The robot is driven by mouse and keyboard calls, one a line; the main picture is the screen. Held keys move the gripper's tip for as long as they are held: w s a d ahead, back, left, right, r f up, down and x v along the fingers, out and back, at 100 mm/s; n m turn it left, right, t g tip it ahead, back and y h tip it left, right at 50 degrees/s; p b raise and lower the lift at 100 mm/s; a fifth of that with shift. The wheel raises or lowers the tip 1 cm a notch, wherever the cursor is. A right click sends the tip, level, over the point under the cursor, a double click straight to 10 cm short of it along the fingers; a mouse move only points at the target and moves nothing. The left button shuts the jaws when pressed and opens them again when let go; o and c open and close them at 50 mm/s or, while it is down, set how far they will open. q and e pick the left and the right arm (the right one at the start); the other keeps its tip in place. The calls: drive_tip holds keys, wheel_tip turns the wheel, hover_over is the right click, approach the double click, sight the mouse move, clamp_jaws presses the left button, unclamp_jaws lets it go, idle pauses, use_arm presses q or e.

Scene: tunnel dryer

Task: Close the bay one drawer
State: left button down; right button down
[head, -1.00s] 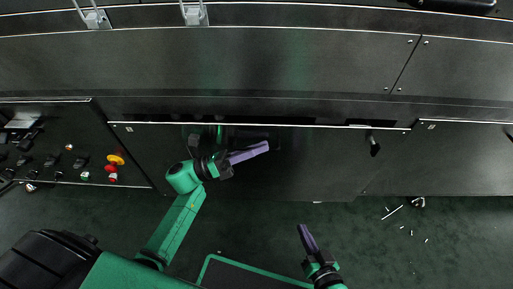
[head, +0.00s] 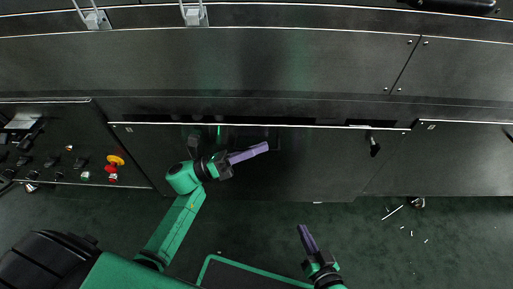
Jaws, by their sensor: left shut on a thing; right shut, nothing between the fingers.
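The wide dark drawer front (head: 320,165), which I take to be the bay one drawer, spans the middle of the head view below a bright top edge. A thin dark gap shows behind parts of that edge; how far the drawer stands out is hard to tell. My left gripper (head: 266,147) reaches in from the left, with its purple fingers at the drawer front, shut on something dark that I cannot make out. My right gripper (head: 301,227) is shut and empty, over the floor below the drawer front, apart from it.
A control panel (head: 75,150) with a yellow-and-red button stands to the left. A black knob or handle (head: 375,146) sticks out at the drawer front's right end.

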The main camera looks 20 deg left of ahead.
sight(311, 159)
idle(0.8)
